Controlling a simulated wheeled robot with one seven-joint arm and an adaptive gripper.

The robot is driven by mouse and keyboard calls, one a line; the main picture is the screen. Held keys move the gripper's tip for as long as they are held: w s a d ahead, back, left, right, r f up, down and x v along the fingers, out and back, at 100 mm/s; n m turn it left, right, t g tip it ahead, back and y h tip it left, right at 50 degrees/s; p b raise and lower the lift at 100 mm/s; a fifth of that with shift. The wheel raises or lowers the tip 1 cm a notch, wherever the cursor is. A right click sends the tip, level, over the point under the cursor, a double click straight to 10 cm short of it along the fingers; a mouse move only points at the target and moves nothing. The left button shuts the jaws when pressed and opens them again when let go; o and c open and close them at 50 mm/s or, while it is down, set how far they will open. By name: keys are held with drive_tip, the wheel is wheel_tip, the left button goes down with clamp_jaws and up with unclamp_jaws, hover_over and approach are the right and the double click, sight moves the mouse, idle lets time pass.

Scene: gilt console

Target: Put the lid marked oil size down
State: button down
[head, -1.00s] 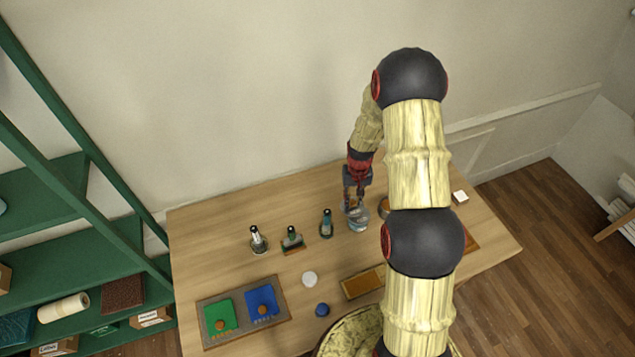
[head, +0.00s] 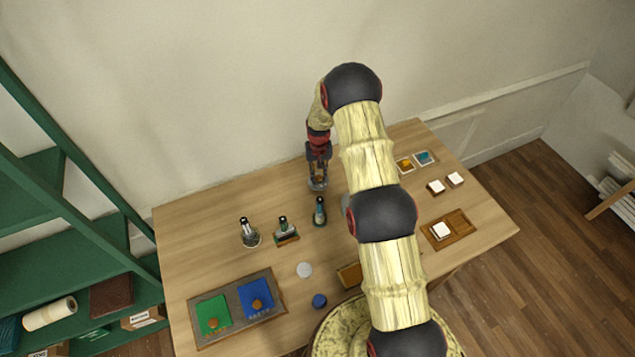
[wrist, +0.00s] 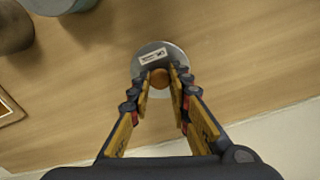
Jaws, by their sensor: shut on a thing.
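My gripper (head: 318,178) is at the back of the table, its fingers pointing down. In the wrist view my gripper (wrist: 159,80) is shut on the brown knob of a round grey metal lid (wrist: 150,54). The lid bears a white label, too small to read. In the head view the lid (head: 317,187) shows just under the fingers, low over the wood or on it; I cannot tell if it touches. A grey-blue round vessel (wrist: 56,4) and a brown one (wrist: 14,30) show at the wrist view's upper left.
Several stamps or bottles (head: 320,213) stand in front of my gripper. A tray with a green and a blue pad (head: 268,318) lies front left. Small white blocks (head: 455,179) and a wooden tray (head: 463,226) are on the right. The table's back left is bare.

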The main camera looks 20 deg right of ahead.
sight(318, 176)
drive_tip(key=shift+w+a+f, duration=0.15)
drive_tip(key=shift+w+f, duration=0.15)
drive_tip(key=shift+f, duration=0.2)
drive_tip(key=shift+f+b, duration=0.3)
drive_tip(key=shift+f, duration=1.05)
drive_tip(key=shift+f, duration=0.15)
drive_tip(key=c, duration=1.7)
unclamp_jaws()
drive_tip(key=shift+o, duration=0.2)
